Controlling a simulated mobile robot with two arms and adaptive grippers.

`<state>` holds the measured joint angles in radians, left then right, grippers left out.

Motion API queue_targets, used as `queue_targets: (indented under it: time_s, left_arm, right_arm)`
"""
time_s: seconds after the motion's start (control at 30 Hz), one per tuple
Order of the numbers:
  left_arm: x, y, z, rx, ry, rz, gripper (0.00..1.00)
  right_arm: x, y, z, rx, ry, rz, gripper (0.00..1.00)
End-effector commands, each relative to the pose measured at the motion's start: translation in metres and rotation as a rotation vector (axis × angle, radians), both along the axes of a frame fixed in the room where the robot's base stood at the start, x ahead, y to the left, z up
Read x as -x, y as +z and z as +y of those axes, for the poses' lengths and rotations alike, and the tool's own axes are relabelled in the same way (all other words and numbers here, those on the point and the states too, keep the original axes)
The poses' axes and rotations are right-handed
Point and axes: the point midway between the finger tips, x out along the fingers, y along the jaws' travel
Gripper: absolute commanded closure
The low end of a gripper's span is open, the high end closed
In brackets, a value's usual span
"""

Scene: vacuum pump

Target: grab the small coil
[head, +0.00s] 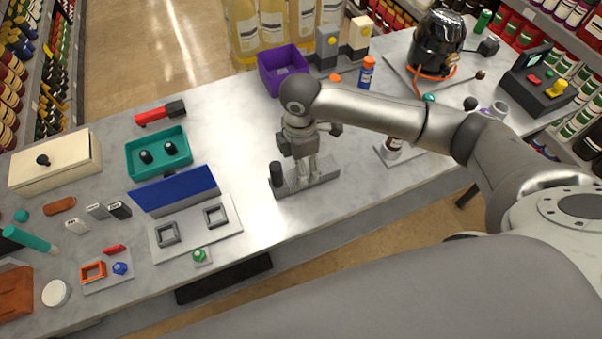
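I cannot clearly make out a small coil; an orange hose or cable (436,72) loops around the base of the black vacuum pump (440,38) at the back right. My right gripper (306,175) points down over a grey block (325,176) near the table's front edge. Its fingers are close to the block, and whether they touch it or hold something small is too small to tell. A black cylinder (277,174) stands on the block's left end. My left gripper is not in view.
A purple bin (283,70) stands behind the gripper. To the left are a blue panel (174,190), a plate with two square frames (195,230), a teal tray (158,152) and a cream box (54,162).

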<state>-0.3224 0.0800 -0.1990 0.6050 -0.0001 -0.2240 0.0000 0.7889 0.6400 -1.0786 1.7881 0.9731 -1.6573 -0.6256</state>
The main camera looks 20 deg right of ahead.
Motion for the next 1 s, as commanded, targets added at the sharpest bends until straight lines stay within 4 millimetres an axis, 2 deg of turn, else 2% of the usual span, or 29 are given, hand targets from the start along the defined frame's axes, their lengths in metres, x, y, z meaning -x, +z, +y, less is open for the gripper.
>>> queue_targets:
  time_s: [0.17, 0.33, 0.6, 0.8, 1.0]
  left_arm:
    - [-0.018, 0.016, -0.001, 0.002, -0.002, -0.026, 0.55]
    - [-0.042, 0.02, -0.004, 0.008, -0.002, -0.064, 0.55]
    - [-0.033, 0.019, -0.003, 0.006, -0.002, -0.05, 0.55]
    - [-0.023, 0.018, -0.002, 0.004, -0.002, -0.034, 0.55]
    - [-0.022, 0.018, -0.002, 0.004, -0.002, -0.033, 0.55]
  right_arm:
    - [0.002, -0.023, 0.005, 0.001, 0.001, 0.006, 0.3]
    - [0.001, -0.045, 0.005, 0.001, 0.0, 0.003, 0.3]
    - [0.001, -0.049, 0.005, 0.001, 0.002, 0.001, 0.3]
    - [0.001, -0.048, 0.005, 0.0, 0.002, 0.001, 0.56]
    - [0.001, -0.048, 0.005, 0.0, 0.001, 0.001, 0.82]
